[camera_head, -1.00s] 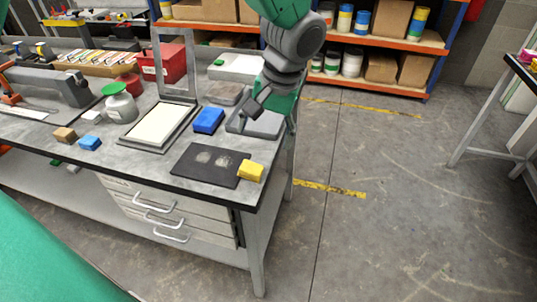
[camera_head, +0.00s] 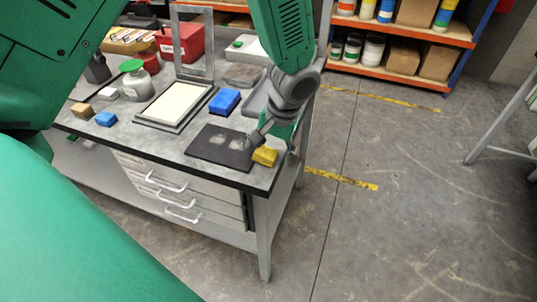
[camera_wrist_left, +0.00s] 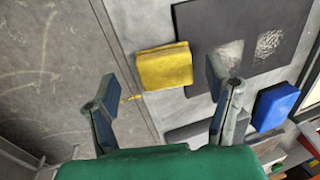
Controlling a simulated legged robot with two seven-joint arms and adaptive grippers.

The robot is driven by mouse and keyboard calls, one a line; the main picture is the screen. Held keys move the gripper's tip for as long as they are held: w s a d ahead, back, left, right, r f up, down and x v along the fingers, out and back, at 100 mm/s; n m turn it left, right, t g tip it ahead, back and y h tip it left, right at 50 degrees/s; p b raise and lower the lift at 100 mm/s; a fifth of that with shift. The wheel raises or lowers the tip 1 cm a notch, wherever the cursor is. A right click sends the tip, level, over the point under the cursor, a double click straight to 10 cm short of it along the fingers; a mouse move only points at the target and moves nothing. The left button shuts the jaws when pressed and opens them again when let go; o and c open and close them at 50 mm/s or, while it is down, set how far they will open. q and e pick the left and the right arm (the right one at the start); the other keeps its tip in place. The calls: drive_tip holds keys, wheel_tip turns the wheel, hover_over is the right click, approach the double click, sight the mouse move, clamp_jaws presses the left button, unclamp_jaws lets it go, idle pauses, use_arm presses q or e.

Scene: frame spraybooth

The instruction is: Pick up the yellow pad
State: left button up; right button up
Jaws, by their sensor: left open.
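The yellow pad (camera_head: 265,157) lies at the front right corner of the workbench, at the right edge of a dark flat mat (camera_head: 210,149). In the left wrist view the yellow pad (camera_wrist_left: 164,66) sits ahead of my left gripper (camera_wrist_left: 162,80), roughly between the lines of its two spread fingers. My left gripper (camera_head: 268,137) is open and empty. It hangs just above and behind the pad in the head view; I cannot tell whether it touches it. My right gripper is not in view.
A blue block (camera_head: 224,102) and a framed white panel (camera_head: 176,104) stand left of the gripper. A jar with a green lid (camera_head: 137,82) and small blocks are further left. A red box (camera_head: 180,42) is at the back. Floor to the right is clear.

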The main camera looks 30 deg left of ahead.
sight(267, 152)
use_arm(q)
drive_tip(key=shift+w+a+f, duration=0.1)
drive_tip(key=shift+a+f, duration=0.6)
drive_tip(key=shift+f, duration=0.3)
drive_tip(key=shift+a, duration=0.2)
drive_tip(key=shift+d, duration=0.3)
drive_tip(key=c, duration=0.9)
drive_tip(key=shift+d+r, duration=0.15)
drive_tip(key=shift+d, duration=0.2)
drive_tip(key=shift+c, duration=0.7)
drive_tip(key=shift+a, duration=0.1)
drive_tip(key=shift+c, duration=0.4)
drive_tip(key=shift+a+r, duration=0.1)
drive_tip(key=shift+a, duration=0.05)
drive_tip(key=v, duration=0.3)
drive_tip(key=a+v, duration=0.1)
drive_tip(key=v, duration=0.5)
drive_tip(key=shift+s+a+r, duration=0.25)
drive_tip(key=shift+a+r, duration=0.05)
drive_tip(key=shift+r, duration=0.15)
drive_tip(key=shift+a, duration=0.1)
